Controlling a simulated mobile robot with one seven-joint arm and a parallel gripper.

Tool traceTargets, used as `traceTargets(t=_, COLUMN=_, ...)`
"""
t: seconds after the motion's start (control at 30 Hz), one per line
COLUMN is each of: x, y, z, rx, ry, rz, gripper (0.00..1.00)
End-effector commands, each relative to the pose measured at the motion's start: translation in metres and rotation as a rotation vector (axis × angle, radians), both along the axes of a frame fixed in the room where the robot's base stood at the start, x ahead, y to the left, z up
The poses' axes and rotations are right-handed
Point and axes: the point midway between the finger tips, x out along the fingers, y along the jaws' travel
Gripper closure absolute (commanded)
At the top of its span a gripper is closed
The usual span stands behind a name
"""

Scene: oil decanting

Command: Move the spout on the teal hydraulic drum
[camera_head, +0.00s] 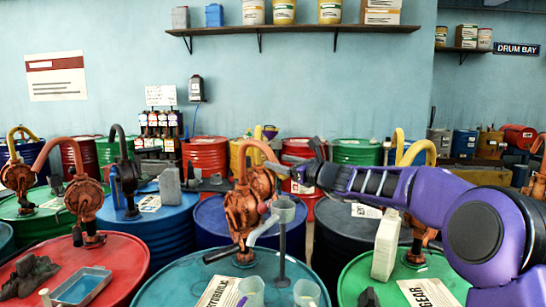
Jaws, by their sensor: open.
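The teal hydraulic drum (180,277) stands at the front centre, with a white label reading "HYDRAULIC" on its lid. A rusty orange hand pump (241,212) rises from the lid. Its curved orange spout (247,147) arches up and over to the right, and its outer end is partly hidden near my gripper. A grey funnel-like cup with a bent pipe (281,211) is in front of the pump, to its right. My gripper (284,173) is open beside the upper pump, near the spout's outer end. I cannot tell whether it touches the spout.
Clear jugs (307,292) stand at the teal drum's front edge. A red drum (125,262) with a tray (81,287) is at left. A green gear drum (352,275) with a pale bottle (386,246) is at right, below my arm. More drums crowd behind.

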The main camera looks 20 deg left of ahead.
Motion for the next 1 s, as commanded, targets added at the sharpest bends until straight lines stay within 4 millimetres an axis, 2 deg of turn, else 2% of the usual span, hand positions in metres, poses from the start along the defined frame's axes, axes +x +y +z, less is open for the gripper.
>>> traceTargets(t=0.03, x=0.004, y=0.01, z=0.001, rx=0.0, ry=0.001, rz=0.002, gripper=0.33)
traceTargets(t=0.2, x=0.014, y=0.025, z=0.001, rx=0.0, ry=0.0, rz=0.001, gripper=0.33)
traceTargets(t=0.63, x=0.018, y=0.031, z=0.0, rx=0.0, ry=0.0, rz=0.0, gripper=0.33)
traceTargets(t=1.0, x=0.018, y=0.031, z=0.0, rx=0.0, ry=0.0, rz=0.0, gripper=1.0)
